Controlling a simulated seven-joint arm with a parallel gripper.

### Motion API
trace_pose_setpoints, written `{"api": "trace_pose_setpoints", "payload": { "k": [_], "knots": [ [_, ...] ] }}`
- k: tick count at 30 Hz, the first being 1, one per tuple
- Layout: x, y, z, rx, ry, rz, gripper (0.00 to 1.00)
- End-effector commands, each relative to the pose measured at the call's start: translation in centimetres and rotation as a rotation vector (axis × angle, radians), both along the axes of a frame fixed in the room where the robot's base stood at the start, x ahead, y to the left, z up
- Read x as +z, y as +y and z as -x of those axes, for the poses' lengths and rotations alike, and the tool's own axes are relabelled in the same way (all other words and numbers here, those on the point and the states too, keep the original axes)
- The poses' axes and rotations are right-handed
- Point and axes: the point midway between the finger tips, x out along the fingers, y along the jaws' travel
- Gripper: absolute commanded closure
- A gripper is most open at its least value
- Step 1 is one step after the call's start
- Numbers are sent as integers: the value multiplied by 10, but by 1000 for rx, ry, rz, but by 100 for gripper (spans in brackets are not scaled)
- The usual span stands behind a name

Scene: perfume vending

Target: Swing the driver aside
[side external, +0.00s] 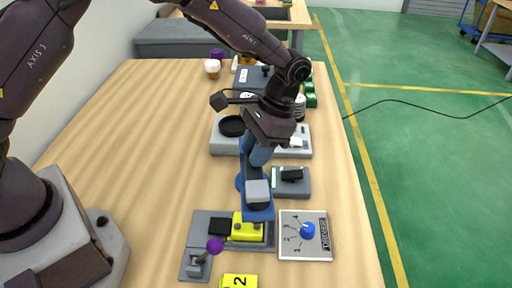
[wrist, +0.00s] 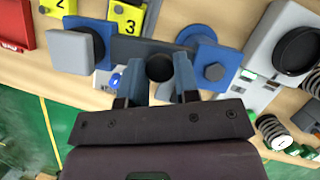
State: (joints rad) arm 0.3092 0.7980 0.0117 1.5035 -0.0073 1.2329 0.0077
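The driver appears to be a dark grey bar (wrist: 128,48) with a black round knob (wrist: 159,67), between a blue block with a grey square cap (wrist: 72,50) and a blue plate with a grey hexagonal boss (wrist: 214,72). I cannot tell which of these parts swing. In the side view the blue mechanism (side external: 258,213) stands beyond the yellow block. My gripper (side external: 259,158) points down over it. In the wrist view my gripper's two blue-grey fingers (wrist: 160,76) are on either side of the black knob, a little apart. Contact with the knob cannot be made out.
A yellow block (side external: 246,229) sits in a grey fixture beside a purple-knobbed lever (side external: 215,245). A dial panel with a blue knob (side external: 307,230) is to the right. Yellow block 2 (side external: 239,281) is at the front. The table's left part is clear.

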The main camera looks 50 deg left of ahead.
Motion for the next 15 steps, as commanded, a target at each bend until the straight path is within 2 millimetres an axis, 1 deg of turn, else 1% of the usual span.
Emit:
{"api": "trace_pose_setpoints", "payload": {
  "k": [8,15],
  "knots": [
    [0,0,0,-10,0,0,100],
    [0,3,5,-95,0,0,100]
  ]
}}
